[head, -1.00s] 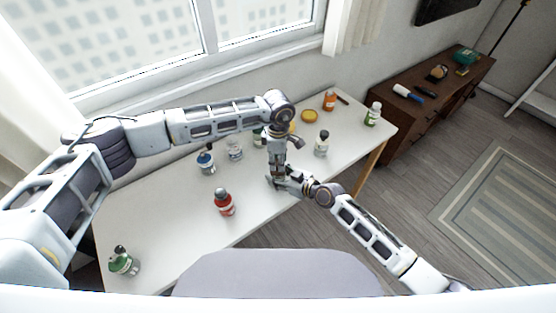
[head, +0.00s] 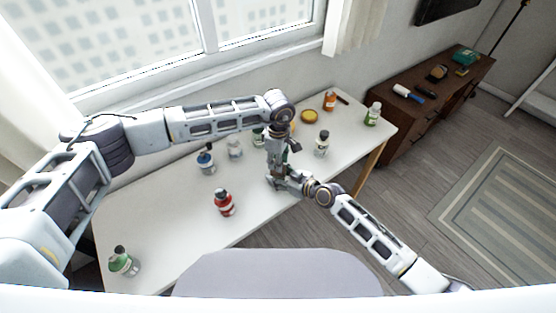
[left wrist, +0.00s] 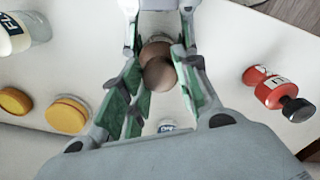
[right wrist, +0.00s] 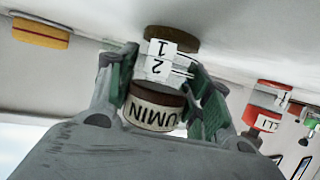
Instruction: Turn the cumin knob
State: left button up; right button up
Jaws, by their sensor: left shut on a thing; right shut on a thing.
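The cumin grinder stands between my two grippers and is mostly hidden by them in the head view. In the right wrist view, seen upside down, it has a brown base (right wrist: 172,38), a white body (right wrist: 160,65) numbered 1 and 2, and a brown knob (right wrist: 150,108) lettered "UMIN", its first letter hidden. My right gripper (right wrist: 163,80) is shut around the grinder from the side. My left gripper (left wrist: 155,85) comes from above, and its fingers flank the round brown knob top (left wrist: 159,73). The left one is shut on it, though its exact contact is partly hidden.
A red bottle (head: 224,203) stands left of my grippers. A blue-capped jar (head: 206,160) and a clear jar (head: 235,150) stand behind it. A dark-capped bottle (head: 322,145) is to the right. A green-capped bottle (head: 124,263) is far left; the white table's front-left stretch (head: 170,225) is clear.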

pick_arm(q)
jog(key=o, duration=1.1)
jog(key=shift+r, duration=6)
